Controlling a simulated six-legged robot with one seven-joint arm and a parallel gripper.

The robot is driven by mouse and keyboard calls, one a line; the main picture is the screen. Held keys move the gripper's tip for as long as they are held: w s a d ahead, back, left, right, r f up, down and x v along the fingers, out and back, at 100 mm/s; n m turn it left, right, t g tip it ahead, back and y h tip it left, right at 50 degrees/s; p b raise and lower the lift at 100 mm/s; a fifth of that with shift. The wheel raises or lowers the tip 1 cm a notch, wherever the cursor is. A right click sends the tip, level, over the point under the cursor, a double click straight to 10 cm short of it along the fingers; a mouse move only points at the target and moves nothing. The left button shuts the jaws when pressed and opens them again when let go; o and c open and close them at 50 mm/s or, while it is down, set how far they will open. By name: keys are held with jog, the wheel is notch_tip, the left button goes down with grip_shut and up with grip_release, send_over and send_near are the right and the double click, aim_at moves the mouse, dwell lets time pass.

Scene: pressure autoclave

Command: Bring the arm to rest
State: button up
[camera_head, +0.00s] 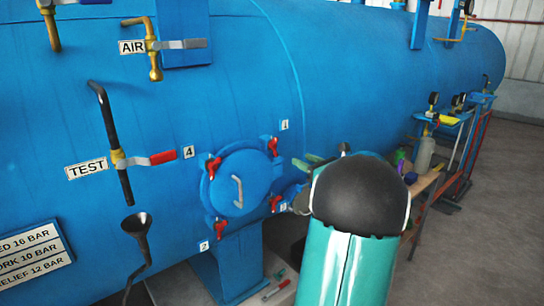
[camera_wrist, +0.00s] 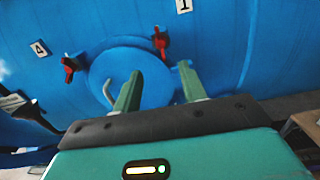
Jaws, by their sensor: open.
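My gripper (camera_wrist: 160,92) shows in the wrist view with its two green fingers spread apart and nothing between them. The fingers point toward the blue round hatch (camera_wrist: 115,70) on the autoclave, and I cannot tell the gap to it. In the head view the hatch (camera_head: 240,182) carries a grey handle (camera_head: 237,191) and several red clamps around its rim. My teal arm with its black cap stands in front, to the right of the hatch. It hides most of my gripper there; a green finger shows past the cap's left side.
The blue autoclave (camera_head: 360,75) fills the background. A TEST valve with a red handle (camera_head: 162,157) and a black funnel (camera_head: 137,225) stick out at left. A bench (camera_head: 428,182) with bottles stands behind my arm at right. The grey floor (camera_head: 490,220) at far right is clear.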

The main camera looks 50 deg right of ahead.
jog(key=w+a+n+g+y, duration=0.25)
jog(key=a+n, duration=0.25)
jog(key=a, duration=0.6)
jog(key=w+a+n+g+y, duration=0.2)
jog(key=w+a+n+y, duration=0.3)
jog(key=a, duration=0.7)
jog(key=w+a+n+g+y, duration=0.2)
jog(key=a+n, duration=0.4)
jog(key=a, duration=0.5)
jog(key=s+a+f+n+g, duration=0.1)
jog(key=s+a+n+g, duration=0.15)
jog(key=a+n, duration=0.35)
jog(key=s+a+f+n+g, duration=0.2)
jog(key=s+a+n, duration=0.15)
jog(key=a, duration=0.45)
jog(key=s+a+f+n+h, duration=0.1)
jog(key=s+a+n+h, duration=0.1)
jog(key=s+n, duration=0.3)
jog(key=s+a+f+n+g+h, duration=0.1)
jog(key=s+a+n+h, duration=0.2)
jog(key=s+n, duration=0.3)
jog(key=shift+a+n, duration=0.75)
jog(key=shift+n, duration=0.3)
